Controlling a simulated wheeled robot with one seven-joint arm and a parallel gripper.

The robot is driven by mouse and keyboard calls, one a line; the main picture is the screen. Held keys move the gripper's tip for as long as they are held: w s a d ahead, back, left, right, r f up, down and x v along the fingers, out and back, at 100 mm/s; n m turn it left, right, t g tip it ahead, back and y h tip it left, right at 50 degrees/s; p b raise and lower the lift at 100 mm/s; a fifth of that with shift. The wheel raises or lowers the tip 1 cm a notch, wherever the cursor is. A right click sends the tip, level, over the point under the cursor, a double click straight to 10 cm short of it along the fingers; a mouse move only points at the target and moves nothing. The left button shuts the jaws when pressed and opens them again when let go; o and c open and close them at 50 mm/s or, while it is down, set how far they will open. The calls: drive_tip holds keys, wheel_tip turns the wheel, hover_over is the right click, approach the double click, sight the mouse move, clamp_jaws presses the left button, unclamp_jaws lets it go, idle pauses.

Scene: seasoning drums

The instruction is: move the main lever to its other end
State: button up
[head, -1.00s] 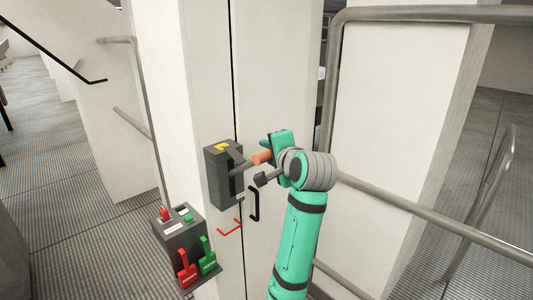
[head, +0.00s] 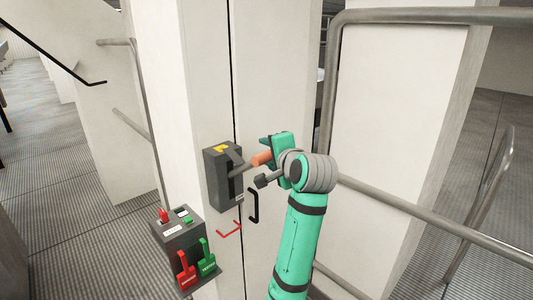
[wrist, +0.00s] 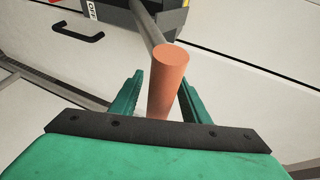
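The main lever is a grey arm with an orange grip (head: 262,158), reaching out to the right from a dark grey box (head: 222,178) on the white cabinet. My gripper (head: 266,151) is at the orange grip. In the wrist view the orange grip (wrist: 168,85) stands between the two green fingers of my gripper (wrist: 160,92). The grip's lower end is hidden by my gripper's body.
A small control box (head: 180,236) with a red lever (head: 186,272) and a green lever (head: 207,259) is at the lower left. A metal railing (head: 430,214) runs along the right, close to my arm.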

drive_tip(key=shift+a, duration=0.1)
drive_tip(key=v, duration=1.1)
